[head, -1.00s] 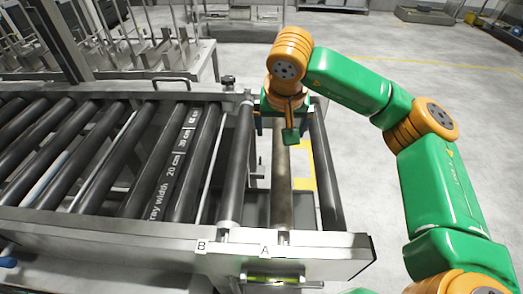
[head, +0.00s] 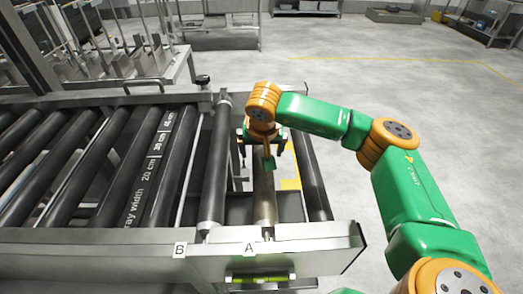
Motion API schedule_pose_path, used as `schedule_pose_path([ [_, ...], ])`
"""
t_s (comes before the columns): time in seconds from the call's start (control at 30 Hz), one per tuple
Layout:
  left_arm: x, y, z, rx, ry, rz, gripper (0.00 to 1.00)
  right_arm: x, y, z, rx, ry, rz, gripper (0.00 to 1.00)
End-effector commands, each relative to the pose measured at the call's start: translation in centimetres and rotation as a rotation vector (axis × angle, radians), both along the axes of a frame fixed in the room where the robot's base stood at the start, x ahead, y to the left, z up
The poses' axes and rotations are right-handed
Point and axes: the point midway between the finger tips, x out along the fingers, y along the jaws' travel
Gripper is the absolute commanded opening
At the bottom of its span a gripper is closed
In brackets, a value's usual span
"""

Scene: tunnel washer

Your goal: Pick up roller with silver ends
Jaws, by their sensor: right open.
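A dark roller with silver-grey ends (head: 215,170) lies in the conveyor frame, its near end by label B. To its right, a brownish-grey roller (head: 264,195) runs toward label A; its far part is hidden under my right gripper. My right gripper (head: 263,150) points down over this brownish-grey roller, with one dark finger on each side of it. It is open; whether the fingers touch the roller cannot be told. My left gripper is not in view.
Another dark roller (head: 311,180) lies close on the right of my gripper. The near metal rail (head: 120,241) carries labels B (head: 180,250) and A (head: 249,248) and a green level (head: 262,279). Several dark rollers fill the left. The floor at right is clear.

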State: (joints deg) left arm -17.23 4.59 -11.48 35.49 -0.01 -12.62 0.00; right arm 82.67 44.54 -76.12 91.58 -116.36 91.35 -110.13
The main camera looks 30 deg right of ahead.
Motion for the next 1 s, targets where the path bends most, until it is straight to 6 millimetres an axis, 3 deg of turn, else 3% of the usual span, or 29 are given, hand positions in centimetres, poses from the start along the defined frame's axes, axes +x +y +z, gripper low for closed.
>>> schedule_pose_path([
  [0.07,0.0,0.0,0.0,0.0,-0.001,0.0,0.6,0.0,0.0,0.0,0.0,0.0,0.0,0.94],
  [0.4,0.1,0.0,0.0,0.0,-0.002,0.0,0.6,0.0,0.0,0.0,0.0,0.0,0.0,0.02],
  [0.8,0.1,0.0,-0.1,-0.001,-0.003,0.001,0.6,0.1,0.0,0.5,0.001,-0.005,-0.001,0.0],
  [0.87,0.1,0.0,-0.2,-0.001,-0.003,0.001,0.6,0.1,0.0,1.3,0.0,-0.007,-0.001,0.0],
  [1.0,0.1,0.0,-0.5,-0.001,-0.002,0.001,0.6,0.1,0.0,4.6,0.001,-0.008,-0.001,0.0],
])
